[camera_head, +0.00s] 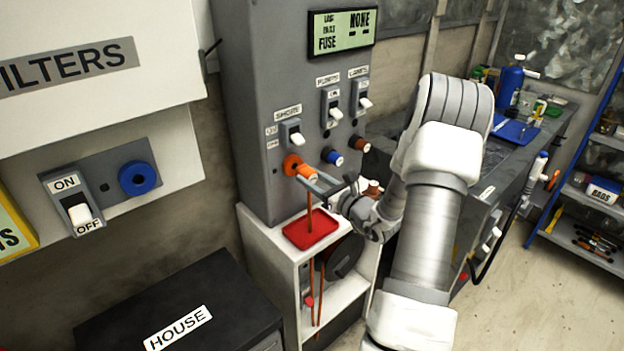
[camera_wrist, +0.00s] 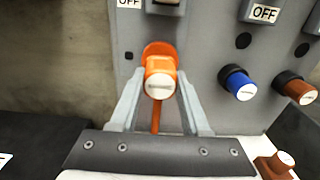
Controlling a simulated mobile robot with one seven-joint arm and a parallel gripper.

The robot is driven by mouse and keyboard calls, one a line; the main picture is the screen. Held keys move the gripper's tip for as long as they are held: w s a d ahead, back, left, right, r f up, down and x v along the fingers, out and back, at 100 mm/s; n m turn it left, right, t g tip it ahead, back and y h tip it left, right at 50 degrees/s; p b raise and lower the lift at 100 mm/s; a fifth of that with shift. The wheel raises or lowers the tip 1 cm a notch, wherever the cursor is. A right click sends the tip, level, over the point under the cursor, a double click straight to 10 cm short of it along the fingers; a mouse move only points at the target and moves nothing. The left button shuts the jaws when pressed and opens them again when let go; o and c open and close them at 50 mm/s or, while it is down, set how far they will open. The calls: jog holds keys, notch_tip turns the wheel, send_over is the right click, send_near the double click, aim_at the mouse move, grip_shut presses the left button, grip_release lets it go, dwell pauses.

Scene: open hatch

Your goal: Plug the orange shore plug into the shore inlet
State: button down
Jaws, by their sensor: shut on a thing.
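The orange shore plug (camera_wrist: 160,82), with a pale end face, sits between the two fingers of my gripper (camera_wrist: 161,92) in the wrist view. Its orange cable (camera_head: 309,219) hangs down past a red tray. The shore inlet (camera_wrist: 156,47) is an orange ring on the grey panel, right behind the plug and partly hidden by it. In the head view the plug (camera_head: 307,172) is lined up at the orange inlet (camera_head: 291,163) under the SHORE switch. My gripper (camera_head: 318,183) is shut on the plug. The plug appears to meet the inlet; how deep it sits cannot be told.
Blue (camera_head: 333,157) and brown (camera_head: 359,143) plugs sit on the panel to the right. Another brown connector (camera_head: 372,189) stands below them. The red tray (camera_head: 299,240) lies on the white cabinet. A black HOUSE box (camera_head: 126,300) stands at lower left.

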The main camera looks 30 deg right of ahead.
jog(key=shift+w+a+b, duration=0.2)
jog(key=shift+w+b, duration=0.1)
jog(key=shift+w, duration=1.1)
jog(key=shift+c, duration=1.4)
grip_release()
jog(key=s+d, duration=0.2)
jog(key=s, duration=1.5)
jog(key=shift+s+d, duration=0.15)
jog(key=shift+d, duration=0.05)
